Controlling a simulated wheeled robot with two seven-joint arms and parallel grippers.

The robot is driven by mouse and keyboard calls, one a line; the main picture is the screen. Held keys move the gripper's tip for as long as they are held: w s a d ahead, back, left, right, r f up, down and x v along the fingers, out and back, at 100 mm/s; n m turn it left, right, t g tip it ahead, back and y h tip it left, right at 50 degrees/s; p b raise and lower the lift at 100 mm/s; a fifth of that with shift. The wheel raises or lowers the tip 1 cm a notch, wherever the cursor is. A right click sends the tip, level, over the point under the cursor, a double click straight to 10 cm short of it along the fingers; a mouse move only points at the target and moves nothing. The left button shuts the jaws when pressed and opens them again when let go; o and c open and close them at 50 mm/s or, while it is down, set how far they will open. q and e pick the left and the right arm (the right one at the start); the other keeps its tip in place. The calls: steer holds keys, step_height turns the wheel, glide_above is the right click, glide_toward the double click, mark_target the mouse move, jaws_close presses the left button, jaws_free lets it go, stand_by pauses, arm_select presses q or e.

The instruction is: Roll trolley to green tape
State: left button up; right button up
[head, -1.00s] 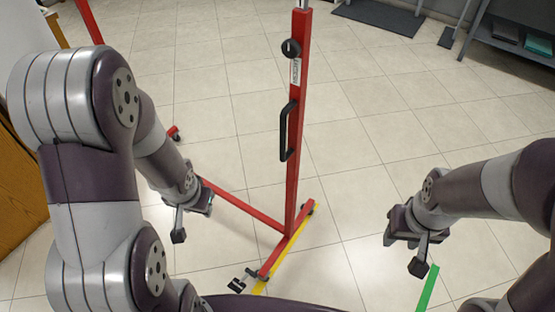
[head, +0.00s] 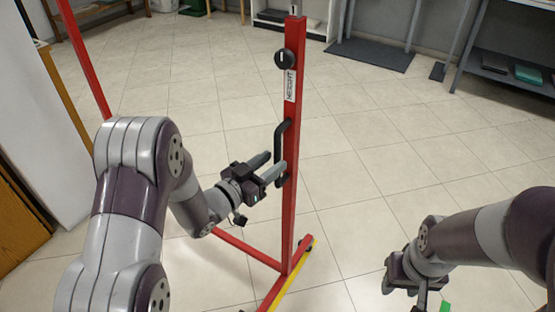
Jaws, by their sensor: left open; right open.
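The red trolley (head: 291,220) is a tall frame with a near post, a base bar and a far post at the left. A black handle (head: 279,140) is fixed to the near post. My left gripper (head: 271,166) is open, its fingers pointing at the handle's lower part; whether they straddle or touch it I cannot tell. My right gripper (head: 415,300) is open and empty low at the right, apart from the trolley. A bit of green tape (head: 445,307) shows at the bottom edge beside it. Yellow tape (head: 302,270) lies along the trolley's base foot.
A dark mat (head: 371,55) lies at the back. A grey shelf (head: 505,75) with folded items stands at the back right. A wooden cabinet (head: 22,215) and white panel are at the left. The tiled floor right of the trolley is clear.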

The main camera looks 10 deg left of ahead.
mark_target(275, 161)
arm_select(q)
steer(key=shift+x, duration=1.5)
jaws_close()
